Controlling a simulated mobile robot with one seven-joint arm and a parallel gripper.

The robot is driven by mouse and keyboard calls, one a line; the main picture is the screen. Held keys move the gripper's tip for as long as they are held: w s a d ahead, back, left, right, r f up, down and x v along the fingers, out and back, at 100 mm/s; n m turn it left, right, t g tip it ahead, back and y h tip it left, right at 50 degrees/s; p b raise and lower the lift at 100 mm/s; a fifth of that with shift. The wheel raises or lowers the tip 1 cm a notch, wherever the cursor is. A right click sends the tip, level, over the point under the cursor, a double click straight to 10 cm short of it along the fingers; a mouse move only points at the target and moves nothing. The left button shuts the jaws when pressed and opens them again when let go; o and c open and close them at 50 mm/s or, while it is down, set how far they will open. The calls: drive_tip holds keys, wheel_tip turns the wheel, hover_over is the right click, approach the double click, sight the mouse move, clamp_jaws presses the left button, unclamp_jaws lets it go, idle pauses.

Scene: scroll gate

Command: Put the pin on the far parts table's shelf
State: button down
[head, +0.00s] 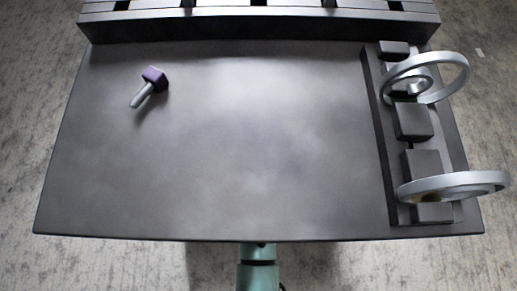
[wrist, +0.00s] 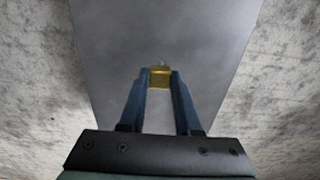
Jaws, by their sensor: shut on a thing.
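In the wrist view my gripper (wrist: 160,79) is shut on a yellow block-like head (wrist: 160,84), with a small grey tip just showing beyond it. It looks like the head of a pin; the rest is hidden. A grey flat surface lies beyond the fingers. In the head view my gripper is not seen. Another pin, with a purple head (head: 154,75) and a grey shank (head: 142,95), lies at the back left of the dark table (head: 240,150). I cannot tell which part, if any, is the far parts table's shelf.
A dark rack (head: 375,110) with several blocks runs along the table's right side. A slotted dark ledge (head: 260,27) spans the back edge. The table's middle is clear.

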wheel_tip(320, 180, down, 3)
drive_tip(key=shift+f+b, duration=0.2)
drive_tip(key=shift+b, duration=0.9)
drive_tip(key=shift+r, duration=0.1)
drive_tip(key=c, duration=0.6)
unclamp_jaws()
wheel_tip(320, 180, up, 8)
drive_tip(key=p, duration=0.5)
drive_tip(key=shift+p, duration=0.3)
drive_tip(key=shift+f, duration=0.2)
drive_tip(key=shift+f, duration=0.1)
